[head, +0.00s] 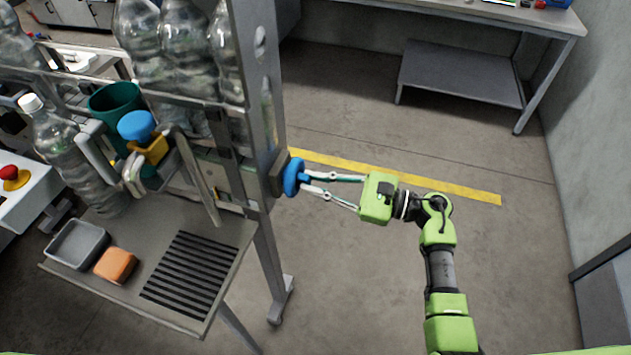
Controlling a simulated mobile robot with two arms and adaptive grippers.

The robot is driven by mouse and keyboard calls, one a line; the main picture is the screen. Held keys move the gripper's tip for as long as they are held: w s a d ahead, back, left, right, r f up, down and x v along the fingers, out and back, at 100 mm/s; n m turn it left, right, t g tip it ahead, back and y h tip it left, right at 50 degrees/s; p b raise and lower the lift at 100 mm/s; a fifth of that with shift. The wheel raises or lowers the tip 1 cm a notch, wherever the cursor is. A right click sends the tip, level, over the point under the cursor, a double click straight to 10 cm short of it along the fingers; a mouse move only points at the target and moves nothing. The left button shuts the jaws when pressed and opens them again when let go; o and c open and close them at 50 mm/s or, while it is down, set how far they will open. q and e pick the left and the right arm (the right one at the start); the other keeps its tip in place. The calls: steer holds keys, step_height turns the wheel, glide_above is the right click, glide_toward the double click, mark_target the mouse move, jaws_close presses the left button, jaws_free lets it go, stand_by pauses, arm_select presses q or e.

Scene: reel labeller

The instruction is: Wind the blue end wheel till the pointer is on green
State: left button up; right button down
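The blue end wheel (291,177) sits on the right end of the labeller frame, seen nearly edge-on. My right gripper (306,182) reaches it from the right. Its two fingers narrow toward each other and their tips are at the wheel's outer face, closed on its middle; the exact contact is small in the picture. I cannot make out the pointer or a green mark on the machine. My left gripper is not in view.
A bench (195,318) below the labeller bears a grey tray (77,246), an orange block (116,265) and a black slotted mat (190,274). Clear bottles (185,70) and a blue knob (136,126) are at the machine.

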steer(key=m, duration=0.6)
steer(key=m+b, duration=0.1)
steer(key=m, duration=0.4)
steer(key=m+b, duration=0.1)
steer(key=m, duration=0.5)
steer(key=shift+s+a+r+m, duration=0.1)
steer(key=shift+s+r+m, duration=0.2)
steer(key=shift+s, duration=0.1)
steer(key=shift+m+p, duration=0.7)
steer(key=shift+m, duration=1.2)
steer(key=c, duration=2)
jaws_free()
steer(key=shift+c, duration=0.2)
